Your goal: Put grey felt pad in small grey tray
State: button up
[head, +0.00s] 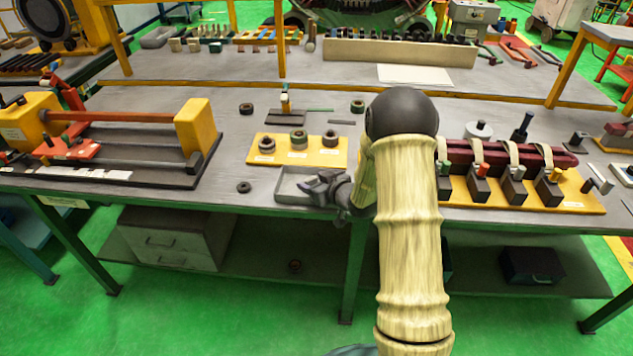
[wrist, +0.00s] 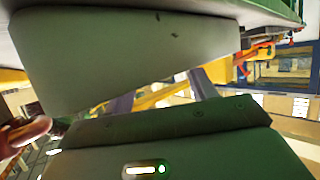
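The small grey tray (head: 284,199) is shallow and lies at the front edge of the bench in the head view. My gripper (head: 316,187) is low over its right part, pointing left, and covers some of it. I cannot tell whether its fingers are open or shut, or whether they hold anything. I cannot pick out the grey felt pad for certain; a small flat grey strip (head: 341,122) lies farther back on the bench. In the wrist view a large pale grey panel (wrist: 130,55) fills the upper part, and I cannot tell what it is.
A yellow board (head: 258,147) with several dark rings stands just behind the tray. A dark ring (head: 244,187) lies to its left. A yellow-ended fixture (head: 196,128) is farther left. A board with clamps (head: 515,190) is to the right. My arm hides the bench between.

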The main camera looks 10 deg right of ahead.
jog(key=shift+d, duration=0.1)
jog(key=shift+r, duration=0.2)
jog(key=v, duration=1.2)
jog(key=shift+b, duration=0.35)
jog(key=s+a+m+g+h, duration=0.1)
jog(key=s+g, duration=0.2)
jog(key=s, duration=0.3)
jog(key=s+a+r+m+g+h, duration=0.1)
jog(key=s+a+m+g+h, duration=0.1)
jog(key=s, duration=0.5)
jog(key=s+a+m+g+h, duration=0.1)
jog(key=s+g+h, duration=0.1)
jog(key=s+g, duration=0.2)
jog(key=s, duration=0.3)
jog(key=shift+a+r+m+g, duration=0.3)
jog(key=shift+a+r+m, duration=0.05)
jog(key=shift+a+m, duration=0.05)
